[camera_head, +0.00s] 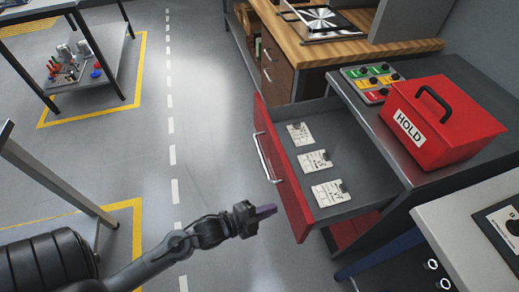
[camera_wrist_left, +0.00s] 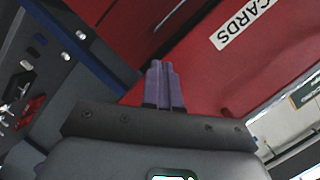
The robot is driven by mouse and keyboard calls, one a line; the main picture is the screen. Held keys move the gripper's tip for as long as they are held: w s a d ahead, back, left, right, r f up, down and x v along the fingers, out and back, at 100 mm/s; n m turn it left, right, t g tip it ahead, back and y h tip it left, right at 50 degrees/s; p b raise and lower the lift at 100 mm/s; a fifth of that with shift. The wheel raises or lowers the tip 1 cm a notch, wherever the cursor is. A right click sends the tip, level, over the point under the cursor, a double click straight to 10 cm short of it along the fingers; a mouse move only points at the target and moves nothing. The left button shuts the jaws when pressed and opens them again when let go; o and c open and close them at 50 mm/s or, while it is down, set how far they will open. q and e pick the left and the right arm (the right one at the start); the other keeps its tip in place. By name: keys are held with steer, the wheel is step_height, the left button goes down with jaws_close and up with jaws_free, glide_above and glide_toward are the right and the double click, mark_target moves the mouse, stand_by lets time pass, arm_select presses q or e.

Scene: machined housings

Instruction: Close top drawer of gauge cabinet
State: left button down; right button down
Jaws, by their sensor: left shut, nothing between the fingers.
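The gauge cabinet (camera_head: 388,170) is grey with a red front and stands at the right in the head view. Its top drawer (camera_head: 345,205) is pulled well out to the left, with several white cards inside and a silver handle (camera_head: 264,158) on its red front (camera_head: 283,172). My left gripper (camera_head: 265,210) is shut and empty, with purple fingertips, just left of the near end of the drawer front. In the left wrist view the shut fingers (camera_wrist_left: 164,85) point toward the red front (camera_wrist_left: 245,60), which bears a label reading CARDS. I cannot tell if they touch it. My right gripper is not in view.
The floor left of the drawer is clear.

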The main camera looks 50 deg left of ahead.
arm_select(q)
steer(key=s+a+r+m+t+h+p, duration=0.1)
steer(key=a+r+m+h+p, duration=0.3)
steer(key=a, duration=0.7)
steer(key=s+a+r+m+p, duration=0.1)
steer(key=a+r+m+p, duration=0.3)
steer(key=a, duration=0.6)
steer(key=m+b, duration=0.1)
steer(key=b, duration=0.4)
glide_toward(268, 150)
steer(key=x, duration=0.5)
steer(key=shift+s+d, duration=0.15)
steer(key=shift+d, duration=0.05)
steer(key=shift+x, duration=0.9)
